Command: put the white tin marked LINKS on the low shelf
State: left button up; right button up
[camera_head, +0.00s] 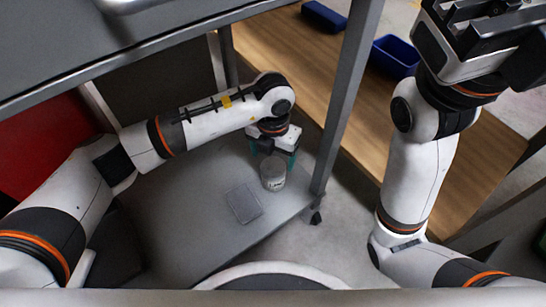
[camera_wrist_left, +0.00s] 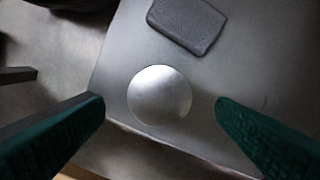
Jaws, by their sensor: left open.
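The white tin (camera_head: 272,174) stands upright on the low grey shelf (camera_head: 190,215), near its right edge. Dark lettering shows on its side, too small to read fully. My left gripper (camera_head: 275,152) is open just above and behind the tin. In the left wrist view the tin's round pale top (camera_wrist_left: 160,95) lies between the two spread green fingers (camera_wrist_left: 160,122), with clear gaps on both sides. My right gripper (camera_head: 490,25) is raised at the upper right, away from the shelf; its fingertips cannot be made out.
A dark grey flat block (camera_head: 244,203) lies on the shelf beside the tin; it also shows in the left wrist view (camera_wrist_left: 187,22). A metal post (camera_head: 347,95) rises close to the right of the tin. Blue bins (camera_head: 394,57) sit on a wooden bench (camera_head: 290,65) behind.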

aim_at(273, 168)
pick_arm(q)
jog(key=shift+r+p, duration=0.55)
jog(key=shift+r, duration=1.05)
jog(key=shift+f, duration=0.1)
